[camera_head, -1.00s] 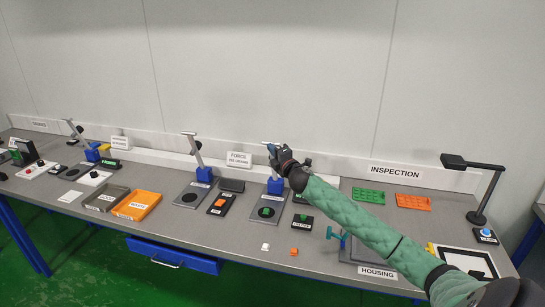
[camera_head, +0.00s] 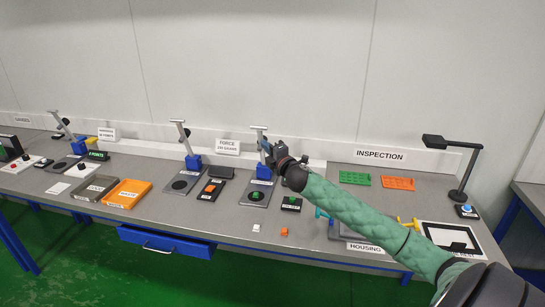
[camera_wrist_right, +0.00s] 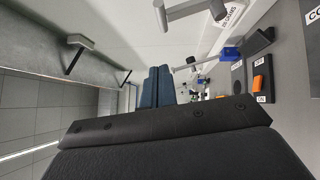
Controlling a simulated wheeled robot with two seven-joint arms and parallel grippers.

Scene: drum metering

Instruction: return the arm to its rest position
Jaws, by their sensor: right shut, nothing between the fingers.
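My right arm comes in from the lower right in the head view, in a green padded sleeve. My right gripper (camera_head: 265,144) is over the back of the bench, in front of the upright lever of a press stand (camera_head: 257,192). Its fingers are shut with nothing between them; they also show as blue fingers in the right wrist view (camera_wrist_right: 158,86). I cannot tell whether the gripper touches the lever. A green block (camera_head: 256,196) sits on the press base under it. My left gripper is not in view.
A second press stand (camera_head: 183,184), a grey tray (camera_head: 95,190) and an orange tray (camera_head: 127,194) stand to the left. Green (camera_head: 354,178) and orange (camera_head: 398,183) racks, a lamp (camera_head: 458,196) and a black-framed board (camera_head: 450,226) are to the right. A white cube (camera_head: 256,228) and an orange cube (camera_head: 284,231) lie near the front edge.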

